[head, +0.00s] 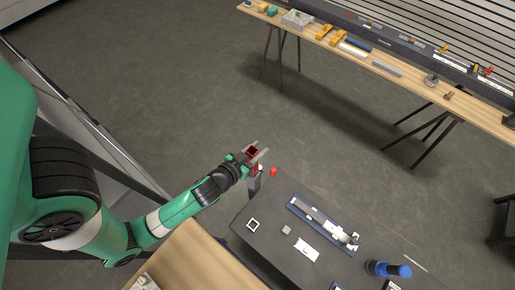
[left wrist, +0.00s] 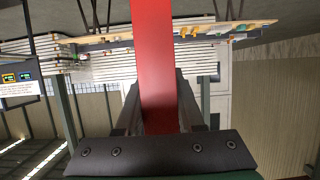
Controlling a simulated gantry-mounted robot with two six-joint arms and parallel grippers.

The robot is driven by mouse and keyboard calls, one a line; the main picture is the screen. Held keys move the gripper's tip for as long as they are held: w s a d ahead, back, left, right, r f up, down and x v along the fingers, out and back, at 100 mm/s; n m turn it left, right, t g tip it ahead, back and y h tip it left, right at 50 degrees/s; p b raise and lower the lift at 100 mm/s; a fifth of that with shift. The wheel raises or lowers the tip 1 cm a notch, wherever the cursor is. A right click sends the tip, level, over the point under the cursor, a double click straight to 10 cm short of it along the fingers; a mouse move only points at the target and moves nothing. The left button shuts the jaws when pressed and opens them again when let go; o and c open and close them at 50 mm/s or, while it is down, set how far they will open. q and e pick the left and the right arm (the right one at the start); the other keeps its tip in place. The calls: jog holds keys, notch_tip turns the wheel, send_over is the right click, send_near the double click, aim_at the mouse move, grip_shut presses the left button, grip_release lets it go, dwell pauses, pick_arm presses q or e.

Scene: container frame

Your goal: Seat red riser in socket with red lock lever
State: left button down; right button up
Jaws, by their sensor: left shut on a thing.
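My left gripper (head: 258,157) is shut on the red riser (head: 251,151), above the far-left corner of the dark table. In the left wrist view the riser (left wrist: 155,65) is a broad red bar running up from between the two fingers. Just below the gripper in the head view, a small red part (head: 273,171) shows near the table corner; it may be the red lock lever, but it is too small to be sure. The socket cannot be made out clearly. The riser's lower end is partly hidden by the gripper. My right gripper is out of view.
The dark table (head: 275,215) bears a blue-edged tray (head: 315,222), a white plate (head: 306,249), a small grey block (head: 286,230), a black-and-white square (head: 253,224) and a blue cylinder (head: 385,269). A long wooden bench (head: 400,82) with parts stands far back. Open floor lies between.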

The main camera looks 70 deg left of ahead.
pick_arm(q)
jog(key=shift+f+b, duration=1.85)
jog(key=shift+f, duration=0.2)
jog(key=shift+c, duration=2.2)
grip_release()
jog(key=p+v, duration=0.4)
jog(key=v, duration=0.7)
jog(key=shift+s+r, duration=0.2)
jog(key=shift+r, duration=0.05)
